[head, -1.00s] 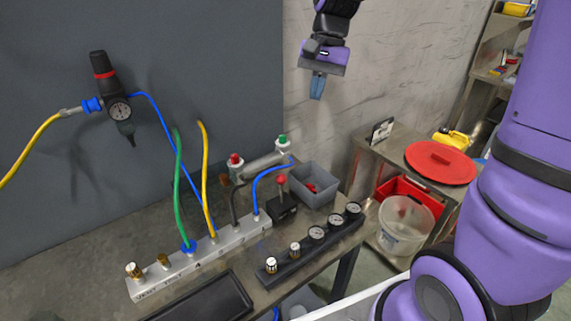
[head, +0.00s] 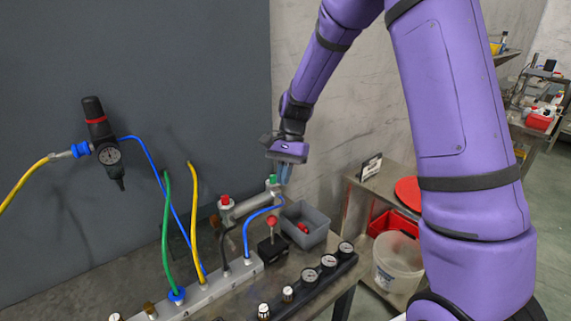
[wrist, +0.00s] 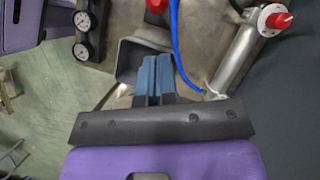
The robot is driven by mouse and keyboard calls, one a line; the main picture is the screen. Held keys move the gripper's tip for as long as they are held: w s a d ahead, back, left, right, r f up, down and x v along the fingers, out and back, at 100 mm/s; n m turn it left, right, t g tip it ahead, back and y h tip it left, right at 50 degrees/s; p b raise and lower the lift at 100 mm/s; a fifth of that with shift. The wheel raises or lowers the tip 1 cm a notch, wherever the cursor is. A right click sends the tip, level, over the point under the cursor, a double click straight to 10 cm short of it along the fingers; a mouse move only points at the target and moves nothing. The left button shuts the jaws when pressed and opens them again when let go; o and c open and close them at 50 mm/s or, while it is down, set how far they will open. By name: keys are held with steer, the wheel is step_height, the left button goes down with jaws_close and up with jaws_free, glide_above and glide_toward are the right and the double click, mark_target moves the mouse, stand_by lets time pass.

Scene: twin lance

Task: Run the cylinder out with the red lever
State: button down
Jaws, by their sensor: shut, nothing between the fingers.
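The red lever (head: 271,222) stands up from a black valve block (head: 272,248) on the bench. Its red knob (wrist: 157,5) shows at the top edge of the wrist view. The silver cylinder (head: 250,204) lies behind it, with a red fitting at its left end and a green one at its right. The cylinder also shows in the wrist view (wrist: 236,58). I cannot tell its rod's position. My gripper (head: 285,176) points down, shut and empty, above the grey bin near the cylinder's right end, apart from the lever. Its blue fingers (wrist: 155,76) show in the wrist view.
The grey bin (head: 318,217) holds something red. A blue hose (head: 262,211) loops between cylinder and manifold (head: 220,287). A row of gauges (head: 328,262) lines the front edge. Green and yellow hoses rise at left. A side table with a clear bucket (head: 397,262) stands right.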

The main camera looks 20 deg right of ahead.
glide_above(272, 231)
steer(key=w+d, duration=0.2)
step_height(272, 231, down, 6)
steer(key=shift+f, duration=0.15)
